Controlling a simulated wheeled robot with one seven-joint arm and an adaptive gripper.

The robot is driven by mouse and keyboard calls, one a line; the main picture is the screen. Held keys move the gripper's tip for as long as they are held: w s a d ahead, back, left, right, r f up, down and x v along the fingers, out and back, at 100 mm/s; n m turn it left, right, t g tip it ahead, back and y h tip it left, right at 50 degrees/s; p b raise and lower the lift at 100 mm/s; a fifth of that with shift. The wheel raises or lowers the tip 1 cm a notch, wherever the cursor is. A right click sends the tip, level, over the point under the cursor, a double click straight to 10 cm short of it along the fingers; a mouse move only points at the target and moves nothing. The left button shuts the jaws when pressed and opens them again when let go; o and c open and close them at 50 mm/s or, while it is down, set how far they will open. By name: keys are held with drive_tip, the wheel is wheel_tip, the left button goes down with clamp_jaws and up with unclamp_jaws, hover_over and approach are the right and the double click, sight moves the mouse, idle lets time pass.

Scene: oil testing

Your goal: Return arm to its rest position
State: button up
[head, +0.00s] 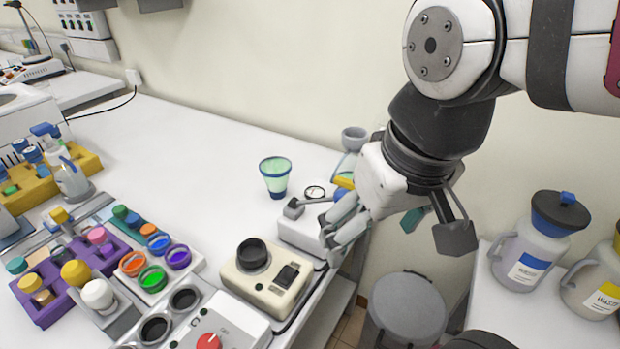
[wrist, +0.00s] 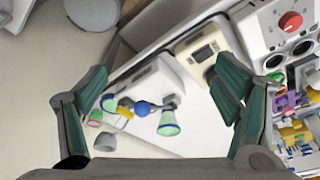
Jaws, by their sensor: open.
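My gripper (head: 396,232) hangs at the right end of the white table in the head view, under my bent arm. Its dark fingers with teal pads are spread wide, and nothing shows between them. In the wrist view my gripper (wrist: 170,62) is also open, with the table's edge and devices seen beyond the gap. A small white device (head: 305,232) with a lens on a stalk stands close to the left finger in the head view; I cannot tell whether they touch. My gripper partly hides the items behind it.
A green cup with a blue base (head: 275,178) stands on the table (head: 200,140). A cream device (head: 266,279) and a sample rack (head: 152,262) stand left of my gripper. A grey round stool (head: 408,305) is below. Jugs (head: 535,245) stand at the right.

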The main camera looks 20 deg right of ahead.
drive_tip(key=shift+s+a+f+n, duration=0.15)
drive_tip(key=shift+s, duration=0.7)
drive_tip(key=shift+s+a+f+n, duration=0.15)
drive_tip(key=shift+s, duration=0.65)
